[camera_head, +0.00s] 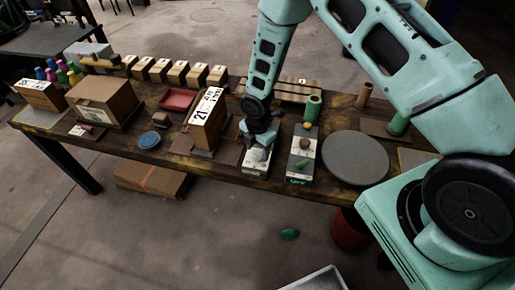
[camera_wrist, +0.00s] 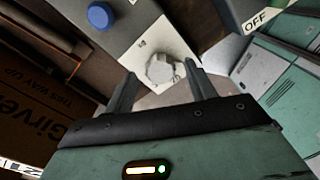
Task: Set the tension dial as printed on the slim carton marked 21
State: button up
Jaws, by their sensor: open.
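The slim carton marked 21 (camera_head: 207,122) stands upright on the table, just left of my gripper (camera_head: 258,146) in the head view. Its white label shows 21; smaller print is too small to read. My gripper points down over a pale control box (camera_head: 256,168). In the wrist view a light grey faceted dial (camera_wrist: 161,68) sits on a pale plate between the two open fingers of my gripper (camera_wrist: 160,76). I cannot tell whether the fingers touch it. The dial's name and most of its scale are not readable. A brown carton side with printing (camera_wrist: 35,115) shows at left.
A blue button (camera_wrist: 99,16) is on the box near the dial. A second panel (camera_head: 301,160) with knobs stands to the right, then a grey round plate (camera_head: 355,158). A larger carton (camera_head: 103,101), red tray (camera_head: 178,99) and blue disc (camera_head: 149,140) lie left.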

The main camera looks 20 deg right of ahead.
jog(key=shift+f, duration=0.4)
jog(key=c, duration=1)
